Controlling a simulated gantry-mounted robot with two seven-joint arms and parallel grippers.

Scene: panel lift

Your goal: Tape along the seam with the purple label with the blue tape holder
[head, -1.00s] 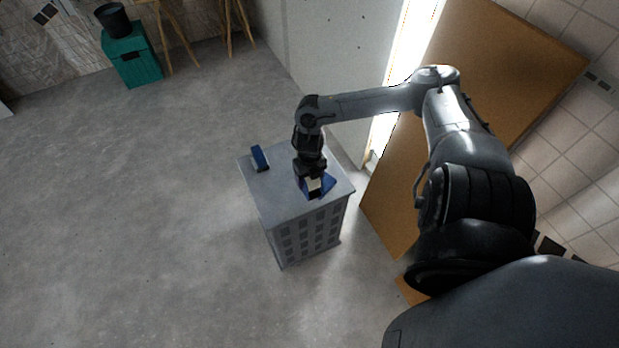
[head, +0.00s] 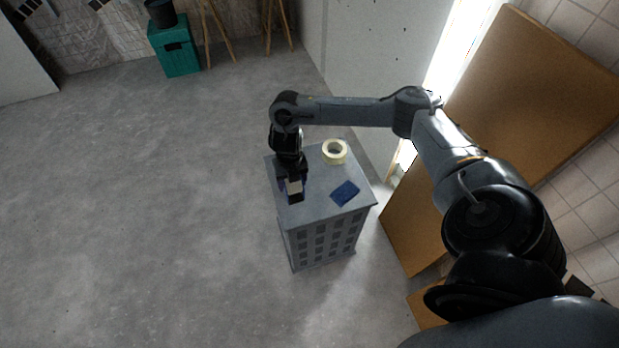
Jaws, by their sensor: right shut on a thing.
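My right gripper (head: 292,193) is over the left part of the top of a grey cabinet (head: 316,207). It is shut on a dark blue thing, mostly hidden by the fingers, which seems to be the blue tape holder (head: 282,185). Another flat blue piece (head: 344,193) lies on the cabinet top to the right. A pale yellow tape roll (head: 334,151) lies at the back of the top. I see no seam and no purple label. My left gripper is not in view.
Large brown boards (head: 540,85) lean to the right of the cabinet. A pale grey wall (head: 385,45) stands behind it. A teal box (head: 176,50) with a black bucket (head: 160,12) is at the back left. The floor (head: 150,220) to the left is clear.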

